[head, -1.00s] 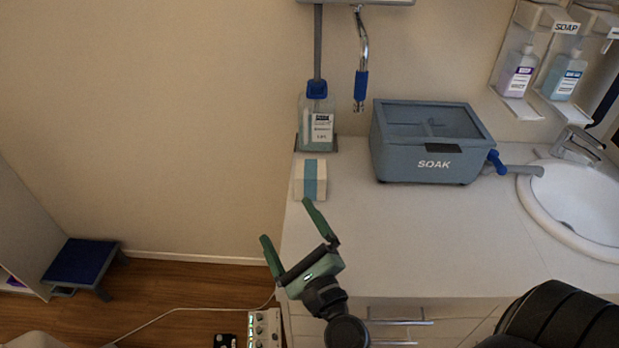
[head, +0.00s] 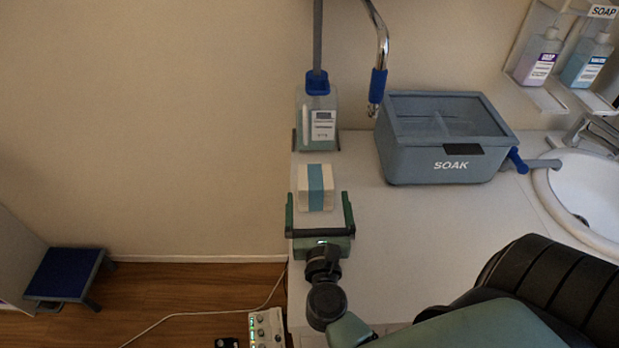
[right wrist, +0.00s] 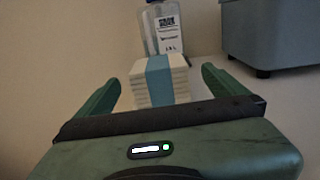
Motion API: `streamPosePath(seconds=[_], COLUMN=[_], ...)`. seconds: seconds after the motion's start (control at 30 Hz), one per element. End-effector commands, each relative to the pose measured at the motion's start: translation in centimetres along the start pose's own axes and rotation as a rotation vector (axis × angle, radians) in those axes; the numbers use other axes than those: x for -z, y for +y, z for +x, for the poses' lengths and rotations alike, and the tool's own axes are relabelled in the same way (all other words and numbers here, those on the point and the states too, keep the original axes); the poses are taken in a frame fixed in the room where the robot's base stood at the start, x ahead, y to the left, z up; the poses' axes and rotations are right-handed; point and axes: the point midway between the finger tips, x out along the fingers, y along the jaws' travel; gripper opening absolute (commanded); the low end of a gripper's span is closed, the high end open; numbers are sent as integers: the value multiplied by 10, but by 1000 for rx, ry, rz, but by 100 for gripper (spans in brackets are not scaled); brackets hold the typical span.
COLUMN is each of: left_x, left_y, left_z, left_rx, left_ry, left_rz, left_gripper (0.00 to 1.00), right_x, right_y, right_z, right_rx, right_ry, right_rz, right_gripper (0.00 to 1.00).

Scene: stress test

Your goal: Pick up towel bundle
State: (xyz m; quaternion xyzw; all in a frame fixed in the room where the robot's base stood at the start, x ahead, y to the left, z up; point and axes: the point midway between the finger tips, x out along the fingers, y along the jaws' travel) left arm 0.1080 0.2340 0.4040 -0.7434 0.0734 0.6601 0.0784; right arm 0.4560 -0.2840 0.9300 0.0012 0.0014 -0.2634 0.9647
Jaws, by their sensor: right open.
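The towel bundle (head: 315,188) is a stack of folded white cloths with a light blue band. It stands on the counter near its left edge, in front of a bottle. My right gripper (head: 319,207) is open, with its fingers pointing at the bundle from the front. In the right wrist view the bundle (right wrist: 159,80) shows beyond and between the open fingers of the right gripper (right wrist: 158,90). I cannot tell whether the fingertips reach past its near face. Nothing is held. My left gripper is not in view.
A clear bottle with a blue cap (head: 317,115) stands just behind the bundle. A grey SOAK box (head: 440,165) is to the right, then a white sink (head: 585,195). The white counter (head: 400,235) is clear between. A blue-topped step stool (head: 65,273) is on the floor.

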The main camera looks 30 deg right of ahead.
Motion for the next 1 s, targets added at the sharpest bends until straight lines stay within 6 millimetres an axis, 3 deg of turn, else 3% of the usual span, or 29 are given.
streamPosePath(seconds=[0.3,0.57,0.87,1.0], left_x=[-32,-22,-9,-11], left_y=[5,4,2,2], left_z=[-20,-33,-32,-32], left_rx=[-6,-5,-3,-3], left_ry=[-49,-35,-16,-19], left_rz=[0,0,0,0], left_gripper=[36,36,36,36], right_x=[-7,-7,-4,-4], right_y=[1,3,3,3], right_z=[36,72,76,76], right_rx=[0,-1,0,0], right_ry=[-4,-3,-1,-1], right_rz=[-2,-2,-1,-2], right_gripper=[100,100,100,61])
